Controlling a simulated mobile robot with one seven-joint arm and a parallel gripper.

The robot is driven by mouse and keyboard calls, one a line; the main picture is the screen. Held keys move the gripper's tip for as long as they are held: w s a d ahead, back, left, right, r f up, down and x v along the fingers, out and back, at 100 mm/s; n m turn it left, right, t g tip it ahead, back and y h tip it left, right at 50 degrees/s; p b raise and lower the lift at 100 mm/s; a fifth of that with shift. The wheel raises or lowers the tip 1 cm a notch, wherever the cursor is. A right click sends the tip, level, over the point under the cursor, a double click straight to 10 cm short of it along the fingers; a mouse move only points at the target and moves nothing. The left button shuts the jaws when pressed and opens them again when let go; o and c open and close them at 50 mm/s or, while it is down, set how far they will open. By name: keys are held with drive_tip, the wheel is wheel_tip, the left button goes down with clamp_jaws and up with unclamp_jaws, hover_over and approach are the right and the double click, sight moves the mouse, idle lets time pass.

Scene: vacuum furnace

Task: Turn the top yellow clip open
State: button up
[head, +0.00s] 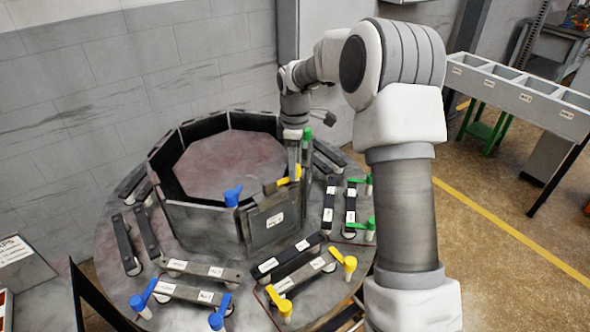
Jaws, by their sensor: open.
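The top yellow clip (290,177) sits at the upper edge of the octagonal furnace wall, on its front right side. Its lever points to the left, and its upright end is close to my gripper. My gripper (294,168) reaches down from above, right over this clip. The fingers are small and dark here, and I cannot tell whether they touch the clip. They are open, with nothing seen held between them.
A green clip (307,136) stands close to the right of my gripper, and a blue clip (233,196) to its left on the wall. Two lower yellow clips (279,303) (346,264) stand on the round base (105,264). A bin table (520,95) is at right.

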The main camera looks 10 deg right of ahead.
drive_tip(key=shift+f, duration=1)
clamp_jaws()
